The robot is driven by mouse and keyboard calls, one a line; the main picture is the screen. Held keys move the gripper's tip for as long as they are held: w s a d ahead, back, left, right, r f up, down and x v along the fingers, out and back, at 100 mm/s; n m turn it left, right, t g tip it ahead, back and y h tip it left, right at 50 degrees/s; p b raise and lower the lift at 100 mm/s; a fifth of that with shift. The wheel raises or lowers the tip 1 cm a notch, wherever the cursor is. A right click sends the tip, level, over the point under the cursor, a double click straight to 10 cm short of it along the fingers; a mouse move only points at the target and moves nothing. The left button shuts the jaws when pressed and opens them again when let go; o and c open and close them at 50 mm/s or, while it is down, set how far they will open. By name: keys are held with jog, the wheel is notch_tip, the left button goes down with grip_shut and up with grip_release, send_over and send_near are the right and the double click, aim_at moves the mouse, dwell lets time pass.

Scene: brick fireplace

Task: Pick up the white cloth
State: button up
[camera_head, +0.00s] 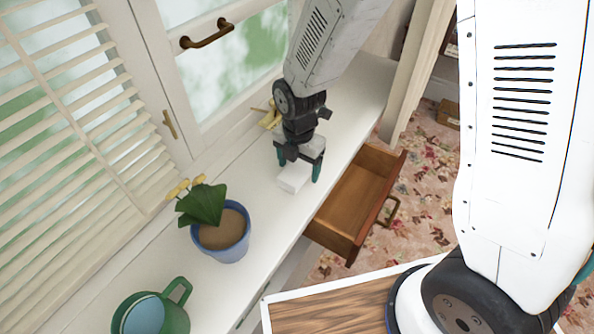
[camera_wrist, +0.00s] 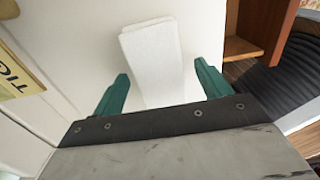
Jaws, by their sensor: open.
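The white cloth (camera_head: 295,178) is a small folded white block lying on the white windowsill counter (camera_head: 264,205). In the wrist view the cloth (camera_wrist: 152,62) is a long pale rectangle, its near end between the two green fingertips. My gripper (camera_head: 299,168) is above the cloth, fingers pointing down, one on either side of it. In the wrist view my gripper (camera_wrist: 160,90) is open, with a gap between each finger and the cloth. The cloth's near end is partly hidden by the gripper body.
An open wooden drawer (camera_head: 352,240) juts out to the right below the counter. A blue pot with a plant (camera_head: 222,240) and a green mug (camera_head: 172,318) stand on the counter nearer the camera. A yellow item (camera_head: 268,117) lies behind the gripper by the window.

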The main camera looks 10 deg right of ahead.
jog(key=shift+f, duration=0.5)
jog(key=c, duration=1.1)
jog(key=shift+o, duration=0.2)
jog(key=shift+r, duration=0.1)
